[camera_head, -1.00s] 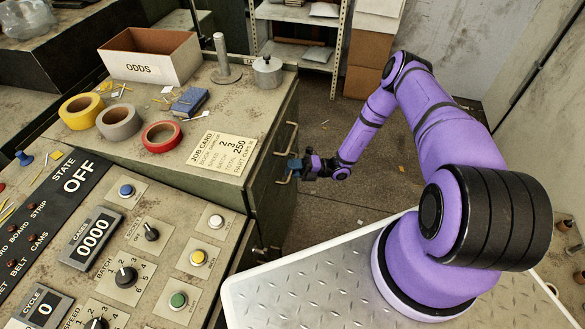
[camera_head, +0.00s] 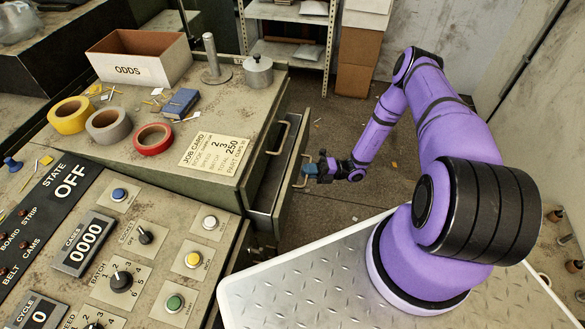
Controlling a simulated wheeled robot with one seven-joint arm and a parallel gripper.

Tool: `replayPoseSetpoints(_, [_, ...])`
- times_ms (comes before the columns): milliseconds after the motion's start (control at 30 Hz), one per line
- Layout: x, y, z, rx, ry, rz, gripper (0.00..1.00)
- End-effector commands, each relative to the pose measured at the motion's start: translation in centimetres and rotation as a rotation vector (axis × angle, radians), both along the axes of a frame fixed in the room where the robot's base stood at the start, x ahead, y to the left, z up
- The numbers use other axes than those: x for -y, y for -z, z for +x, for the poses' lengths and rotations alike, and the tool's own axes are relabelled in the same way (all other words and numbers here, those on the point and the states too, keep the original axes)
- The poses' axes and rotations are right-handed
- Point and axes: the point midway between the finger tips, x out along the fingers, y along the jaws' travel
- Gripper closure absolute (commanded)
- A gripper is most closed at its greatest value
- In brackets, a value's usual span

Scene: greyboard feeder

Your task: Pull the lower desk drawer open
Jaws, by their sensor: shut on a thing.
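The lower desk drawer (camera_head: 293,174) stands partly out from the green desk (camera_head: 215,185), and its dark inside shows as a gap behind its front. My gripper (camera_head: 311,170) is at the handle (camera_head: 303,176) on the drawer's front and is shut on it. The fingertips are small in view and partly hide the handle. The upper drawer's handle (camera_head: 279,138) shows above, and that drawer sits flush with the desk.
On the desk top are an ODDS box (camera_head: 138,62), tape rolls, a job card (camera_head: 210,151) and a metal pot (camera_head: 258,71). A control panel (camera_head: 130,245) is at the lower left. Shelving (camera_head: 290,50) stands behind. The floor (camera_head: 340,125) right of the drawer is mostly clear.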

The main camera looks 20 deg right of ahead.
Motion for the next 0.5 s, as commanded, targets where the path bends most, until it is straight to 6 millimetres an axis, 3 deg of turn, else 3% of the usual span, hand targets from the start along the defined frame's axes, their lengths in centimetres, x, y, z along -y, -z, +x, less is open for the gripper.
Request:
replayPoseSetpoints(100, [3.0,0.1,-2.0,-0.003,0.004,-0.003,1.00])
replayPoseSetpoints(500, [11.3,0.1,-8.2,-0.002,0.002,-0.003,1.00])
